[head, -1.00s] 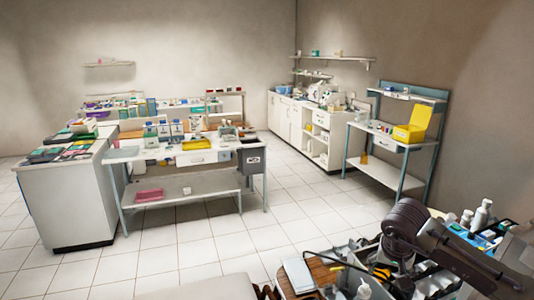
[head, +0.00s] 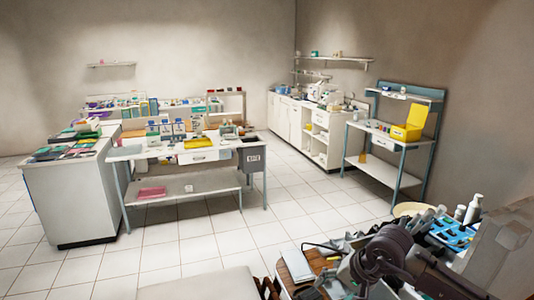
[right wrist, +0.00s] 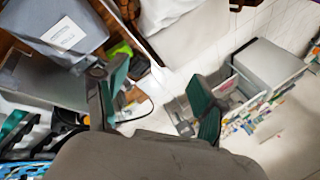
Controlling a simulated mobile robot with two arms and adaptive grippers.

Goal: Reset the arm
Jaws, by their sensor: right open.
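My right arm (head: 385,255) is at the lower right of the head view, in front of a cluttered work surface. In the right wrist view my right gripper (right wrist: 157,80) is open, its two green-padded fingers wide apart. Nothing is held between them. Past the fingers I see pale floor tiles, a cable and a grey bin (right wrist: 58,28) with a white label at upper left. I do not make out my left gripper in the head view.
Beside my right arm are a blue tray (head: 450,232), white bottles (head: 473,208) and a clipboard (head: 297,262). A steel table (head: 180,187) and a white cabinet (head: 75,205) stand at left. A shelved workbench (head: 385,172) is at right. The tiled floor between is clear.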

